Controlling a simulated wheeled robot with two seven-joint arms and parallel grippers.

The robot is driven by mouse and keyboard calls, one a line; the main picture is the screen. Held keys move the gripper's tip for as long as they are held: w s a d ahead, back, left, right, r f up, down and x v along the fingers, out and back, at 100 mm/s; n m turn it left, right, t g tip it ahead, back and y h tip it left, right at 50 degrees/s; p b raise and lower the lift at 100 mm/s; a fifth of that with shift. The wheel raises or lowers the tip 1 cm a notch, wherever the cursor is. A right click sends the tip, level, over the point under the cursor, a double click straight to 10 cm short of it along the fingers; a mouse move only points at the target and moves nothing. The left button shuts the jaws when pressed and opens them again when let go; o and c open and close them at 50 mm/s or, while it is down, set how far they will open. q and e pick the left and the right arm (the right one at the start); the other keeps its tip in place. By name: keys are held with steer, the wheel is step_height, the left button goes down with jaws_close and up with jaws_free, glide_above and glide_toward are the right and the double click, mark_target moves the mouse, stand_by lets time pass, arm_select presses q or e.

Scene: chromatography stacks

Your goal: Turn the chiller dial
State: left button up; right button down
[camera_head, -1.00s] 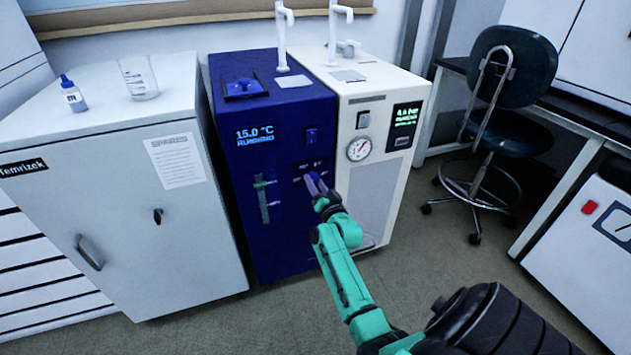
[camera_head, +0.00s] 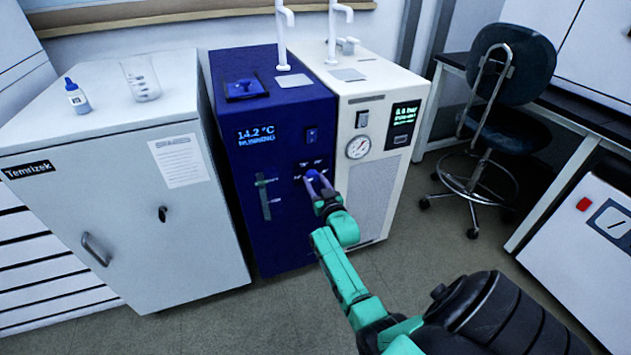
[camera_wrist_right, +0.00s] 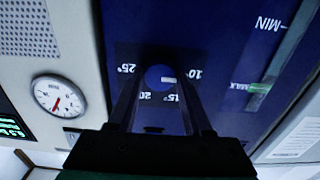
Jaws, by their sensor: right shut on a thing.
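The dark blue chiller (camera_head: 285,220) stands in the middle of the head view, and its display (camera_head: 256,134) reads about 14.2 °C, running. Its round blue dial (camera_wrist_right: 158,77) sits on the front panel amid marks for 10°, 15°, 20° and 25°. The dial's white mark points toward the 10° side. My right gripper (camera_head: 316,180) is at the dial, its fingers on either side, shut on it; the fingers also show in the right wrist view (camera_wrist_right: 158,95). In the head view the fingers partly cover the dial. My left gripper is not in view.
A white unit (camera_head: 375,190) with a round gauge (camera_head: 359,147) stands right against the chiller. A grey cabinet (camera_head: 120,235) bearing a bottle (camera_head: 77,97) and a beaker (camera_head: 140,80) is on the left. A stool (camera_head: 500,115) is at right. The front floor is clear.

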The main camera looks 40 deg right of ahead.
steer(key=shift+f, duration=0.1)
stand_by(0.3)
steer(key=shift+c, duration=1.6)
jaws_free()
steer(key=shift+s, duration=0.1)
steer(key=shift+s+a, duration=0.15)
steer(key=shift+s, duration=0.15)
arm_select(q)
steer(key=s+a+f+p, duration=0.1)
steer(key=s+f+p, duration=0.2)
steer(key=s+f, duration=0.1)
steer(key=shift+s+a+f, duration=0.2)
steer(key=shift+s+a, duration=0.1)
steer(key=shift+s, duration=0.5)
arm_select(e)
steer(key=v, duration=1.3)
steer(key=shift+s+a, duration=0.2)
steer(key=shift+s, duration=0.15)
arm_select(q)
steer(key=shift+p, duration=0.3)
